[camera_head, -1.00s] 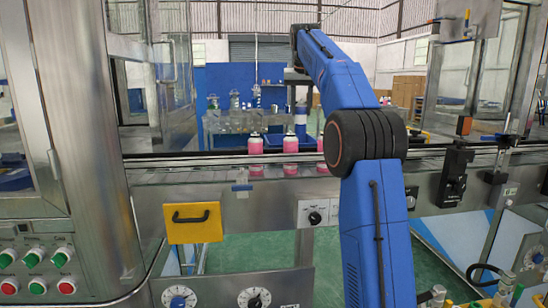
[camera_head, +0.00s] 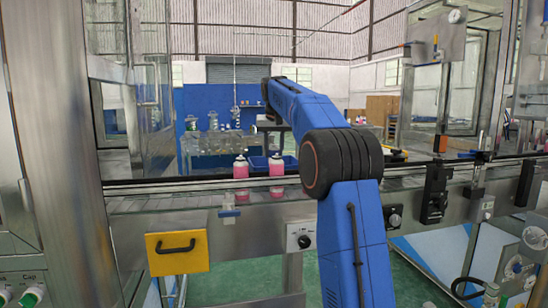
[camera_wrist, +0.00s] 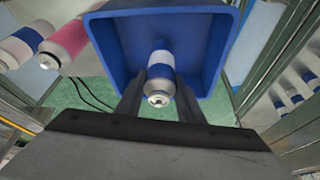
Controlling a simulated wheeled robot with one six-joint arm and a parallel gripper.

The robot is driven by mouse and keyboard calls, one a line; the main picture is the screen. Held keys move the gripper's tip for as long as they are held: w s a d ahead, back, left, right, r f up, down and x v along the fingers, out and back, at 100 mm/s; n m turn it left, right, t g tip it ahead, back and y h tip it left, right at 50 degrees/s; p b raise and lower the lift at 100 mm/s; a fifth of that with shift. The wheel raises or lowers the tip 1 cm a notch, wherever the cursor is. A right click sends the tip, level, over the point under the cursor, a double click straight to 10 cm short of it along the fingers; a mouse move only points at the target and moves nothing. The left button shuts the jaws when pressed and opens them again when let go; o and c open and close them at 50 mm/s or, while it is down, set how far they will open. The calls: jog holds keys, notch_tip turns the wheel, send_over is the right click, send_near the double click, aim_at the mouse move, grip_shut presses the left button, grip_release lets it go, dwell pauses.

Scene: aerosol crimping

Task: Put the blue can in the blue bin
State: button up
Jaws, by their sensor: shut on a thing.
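In the wrist view, a white can with a blue band (camera_wrist: 160,72) sits between the two fingers of my gripper (camera_wrist: 161,92). The gripper is shut on it. The blue bin (camera_wrist: 108,38) is behind the can in that view, and the can overlaps its inside and near rim. I cannot tell whether the can is inside the bin or above it. In the head view, part of the blue bin (camera_head: 258,162) shows beyond the conveyor. My gripper and the held can are not clear there.
Two pink cans (camera_head: 241,172) (camera_head: 277,172) stand on the conveyor (camera_head: 150,197). In the wrist view, a pink can (camera_wrist: 64,40) and a blue-banded can (camera_wrist: 24,46) are at the left. Several blue-banded cans (camera_wrist: 297,99) are at the right, behind a metal frame.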

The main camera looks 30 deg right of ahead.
jog(key=shift+f, duration=1)
jog(key=shift+f, duration=0.15)
jog(key=o, duration=1.3)
jog(key=shift+o, duration=0.2)
jog(key=v, duration=1.2)
